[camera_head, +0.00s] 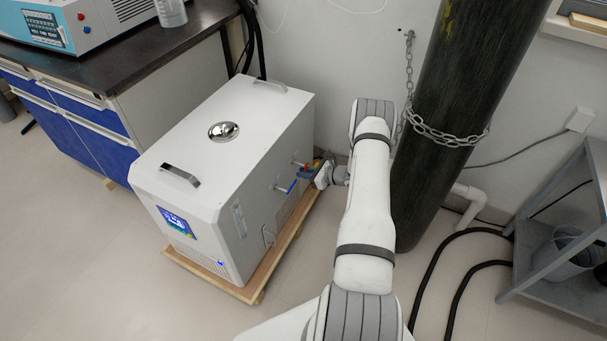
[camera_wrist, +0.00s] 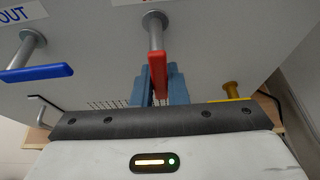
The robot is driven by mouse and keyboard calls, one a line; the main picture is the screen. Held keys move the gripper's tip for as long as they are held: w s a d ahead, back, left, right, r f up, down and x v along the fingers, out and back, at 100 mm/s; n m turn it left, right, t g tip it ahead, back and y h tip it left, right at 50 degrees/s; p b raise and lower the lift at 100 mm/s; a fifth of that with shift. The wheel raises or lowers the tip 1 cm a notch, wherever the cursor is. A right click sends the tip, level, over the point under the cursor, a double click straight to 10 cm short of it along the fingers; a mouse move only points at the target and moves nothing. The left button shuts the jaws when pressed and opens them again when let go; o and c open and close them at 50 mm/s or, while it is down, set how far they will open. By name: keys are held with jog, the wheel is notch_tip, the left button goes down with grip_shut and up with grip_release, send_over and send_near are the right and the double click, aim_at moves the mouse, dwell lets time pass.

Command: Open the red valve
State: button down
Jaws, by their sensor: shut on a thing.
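The red valve handle (camera_wrist: 158,72) sits on a grey pipe stub on the side of the white machine (camera_head: 213,150). In the wrist view it points down toward my gripper (camera_wrist: 160,88), whose blue fingers are closed around its lower end. In the head view the gripper (camera_head: 312,171) is at the right side of the machine, near the red handle (camera_head: 301,164), and small, so the contact is hard to make out there. A blue valve handle (camera_wrist: 38,73) stands to the left of the red one, turned sideways under an "OUT" label.
A yellow handle (camera_wrist: 230,94) is to the right of the red one in the wrist view. A dark gas cylinder (camera_head: 450,110) with a chain stands close to the right of my arm. A grey shelf (camera_head: 560,282) is further right. Black hoses (camera_head: 437,275) lie on the floor.

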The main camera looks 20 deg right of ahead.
jog(key=shift+s+f, duration=0.15)
jog(key=shift+n, duration=0.3)
jog(key=shift+d+b, duration=0.15)
jog(key=shift+b, duration=0.25)
jog(key=shift+w+d+f+n+t+h+b, duration=0.15)
jog(key=shift+n+t+h+b, duration=0.15)
jog(key=shift+n+b, duration=0.25)
jog(key=shift+w+d+n+t+h+b, duration=0.2)
jog(key=shift+n+h+b, duration=0.1)
jog(key=shift+n+b, duration=0.25)
jog(key=n+t+b, duration=0.1)
jog(key=n+b, duration=0.1)
jog(key=b, duration=0.1)
jog(key=w+d+r+n+t+h+b, duration=0.1)
jog(key=n+b, duration=0.2)
jog(key=b, duration=0.1)
jog(key=r+n+t+h+b, duration=0.1)
jog(key=n+t+b, duration=0.1)
jog(key=b, duration=0.2)
jog(key=shift+w+d+n, duration=0.15)
jog(key=shift+d+n, duration=0.2)
jog(key=shift+n, duration=0.05)
jog(key=shift+r+n+t+b, duration=0.4)
jog(key=shift+r+n+b, duration=0.05)
jog(key=shift+n+b, duration=0.35)
jog(key=shift+r+n+t+b, duration=0.4)
jog(key=shift+n+b, duration=0.25)
jog(key=shift+n, duration=0.15)
